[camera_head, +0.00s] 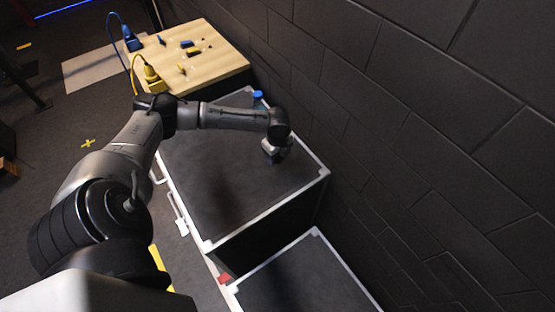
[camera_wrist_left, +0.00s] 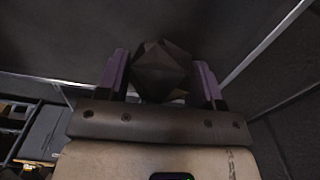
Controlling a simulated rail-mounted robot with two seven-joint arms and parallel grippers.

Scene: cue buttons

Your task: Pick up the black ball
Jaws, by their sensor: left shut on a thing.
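The black ball (camera_wrist_left: 161,70) looks dark and faceted in the left wrist view. It sits between the two purple-sided fingers of my left gripper (camera_wrist_left: 162,78), which is shut on it. In the head view my left gripper (camera_head: 276,151) is over the right part of the dark case top, near the wall. The ball cannot be made out in the head view. I cannot tell whether the ball is clear of the case top. My right gripper is in neither view.
The dark case (camera_head: 215,185) has pale metal edges. A blue-capped object (camera_head: 257,97) stands at its far edge. Beyond is a wooden table (camera_head: 215,65) with several small blue and yellow pieces. A dark block wall (camera_head: 400,100) bounds the right side. A second case (camera_head: 310,280) is nearer.

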